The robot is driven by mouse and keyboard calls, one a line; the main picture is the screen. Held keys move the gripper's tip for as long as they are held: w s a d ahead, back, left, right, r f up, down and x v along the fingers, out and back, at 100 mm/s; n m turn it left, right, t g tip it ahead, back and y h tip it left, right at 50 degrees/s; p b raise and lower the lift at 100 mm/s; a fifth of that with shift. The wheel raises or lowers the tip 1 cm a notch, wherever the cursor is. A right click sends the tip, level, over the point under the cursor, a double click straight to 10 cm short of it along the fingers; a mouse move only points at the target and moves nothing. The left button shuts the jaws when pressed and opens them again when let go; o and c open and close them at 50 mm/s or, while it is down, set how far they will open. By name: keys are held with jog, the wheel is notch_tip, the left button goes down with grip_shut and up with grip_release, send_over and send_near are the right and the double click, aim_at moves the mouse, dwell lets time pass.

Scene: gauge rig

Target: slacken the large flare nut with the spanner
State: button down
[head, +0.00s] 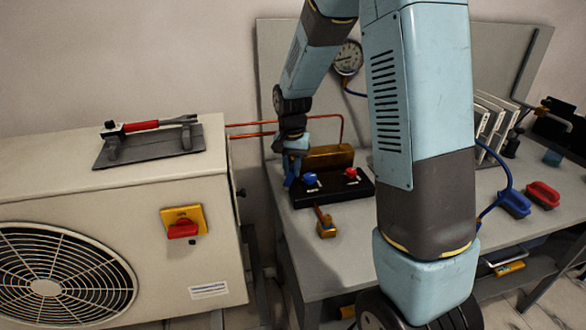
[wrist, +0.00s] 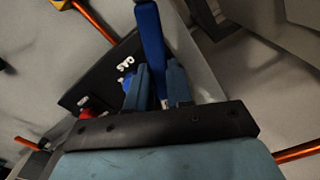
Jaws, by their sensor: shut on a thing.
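My gripper (head: 292,165) is low at the left end of the bench, beside the outdoor unit; in the wrist view its fingers (wrist: 160,86) are closed around a blue handle (wrist: 149,38). That handle also shows in the head view (head: 289,182), below my gripper. I cannot make out the tool's jaw end. A red-handled spanner (head: 140,126) rests on a dark grey holder on the unit's top, away from my gripper. Copper pipes (head: 250,124) run from the unit towards the bench, partly behind my arm. I cannot make out the large flare nut in either view.
A black valve block (head: 332,192) with blue and red knobs stands right beside my gripper. The outdoor unit (head: 120,198) is at the left. Blue and red brushes (head: 528,199) lie at the far right.

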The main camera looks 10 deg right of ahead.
jog(key=shift+w+d, duration=0.35)
jog(key=shift+w, duration=0.4)
dwell(0.3)
jog(key=c, duration=1.6)
grip_release()
grip_shut()
jog(key=shift+s+d+n, duration=0.25)
jog(key=shift+d+n, duration=0.4)
jog(key=shift+s+d+n, duration=0.25)
jog(key=shift+d+n, duration=0.4)
jog(key=shift+s+d+f+n, duration=0.1)
jog(key=shift+s+d+n, duration=0.1)
jog(key=shift+d+n, duration=0.5)
